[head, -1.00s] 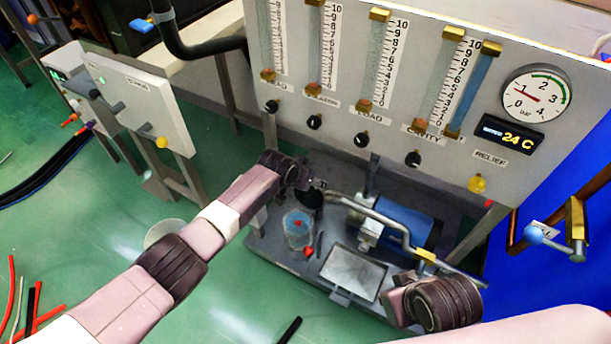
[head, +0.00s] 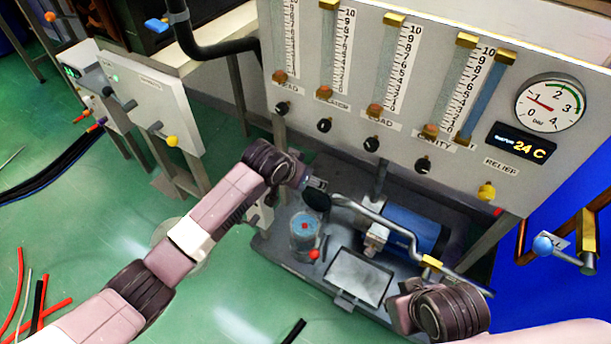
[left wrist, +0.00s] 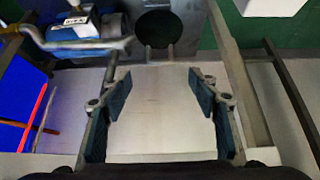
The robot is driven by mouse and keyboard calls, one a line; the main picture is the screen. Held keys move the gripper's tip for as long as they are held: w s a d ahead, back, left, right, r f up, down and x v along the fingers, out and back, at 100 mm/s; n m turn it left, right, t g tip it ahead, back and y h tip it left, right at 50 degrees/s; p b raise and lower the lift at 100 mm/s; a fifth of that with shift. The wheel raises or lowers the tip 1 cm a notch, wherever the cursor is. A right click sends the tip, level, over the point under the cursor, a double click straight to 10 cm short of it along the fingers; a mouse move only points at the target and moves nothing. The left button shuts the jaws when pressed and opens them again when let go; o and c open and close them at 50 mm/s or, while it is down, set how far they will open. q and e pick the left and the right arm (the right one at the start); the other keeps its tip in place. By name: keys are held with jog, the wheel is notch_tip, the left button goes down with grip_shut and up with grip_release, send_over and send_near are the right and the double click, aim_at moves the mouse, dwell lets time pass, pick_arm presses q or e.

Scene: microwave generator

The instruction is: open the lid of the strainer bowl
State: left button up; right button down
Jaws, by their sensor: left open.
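The strainer bowl (head: 304,236) is a clear upright cylinder with a blue top and a red spot, on the dark base tray in the head view. A black round disc, which looks like its lid (head: 316,200), stands tilted up behind the bowl. A black disc also shows in the left wrist view (left wrist: 160,27), beyond the fingertips. My left gripper (head: 318,184) is just above the disc in the head view. Its fingers are apart with nothing between them in the left wrist view (left wrist: 160,85). Whether it touches the disc is unclear.
A bent grey pipe (head: 385,222) and a blue cylinder (head: 410,226) lie right of the bowl. A red ball (head: 313,254) is at its front. A grey rectangular tray (head: 355,276) is front right. The gauge panel (head: 400,147) rises behind.

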pick_arm(q)
jog(key=shift+v, duration=0.8)
